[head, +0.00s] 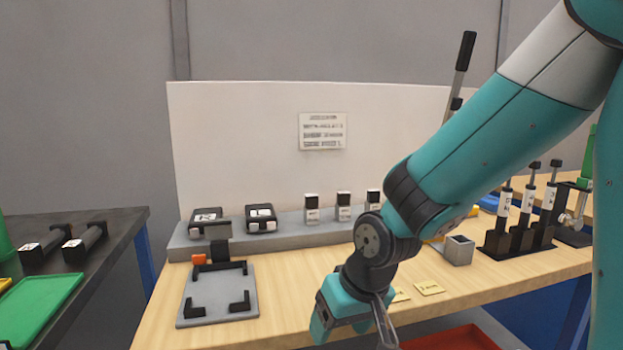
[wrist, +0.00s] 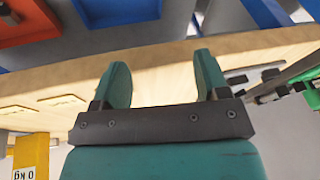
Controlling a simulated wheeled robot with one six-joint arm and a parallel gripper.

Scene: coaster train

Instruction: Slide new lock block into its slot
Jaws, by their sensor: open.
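My gripper (head: 352,328) is at the front of the wooden bench, pointing down, and its fingers run off the bottom of the head view. In the wrist view its two teal fingers (wrist: 163,78) stand apart with nothing between them. Small white blocks with black tops (head: 312,208) stand in a row on the grey ledge at the back. Two black labelled units (head: 261,217) sit on the same ledge to their left. I cannot tell which piece is the new lock block. A grey plate with black corner brackets (head: 217,306) lies at the bench's left, and its slot cannot be made out.
An orange piece (head: 199,259) is beside the plate's back bracket. A grey open box (head: 458,250) and a black rack of upright tools (head: 522,235) stand at the right. Yellow cards (head: 429,288) lie near the front. A red tray (head: 455,339) is below the bench.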

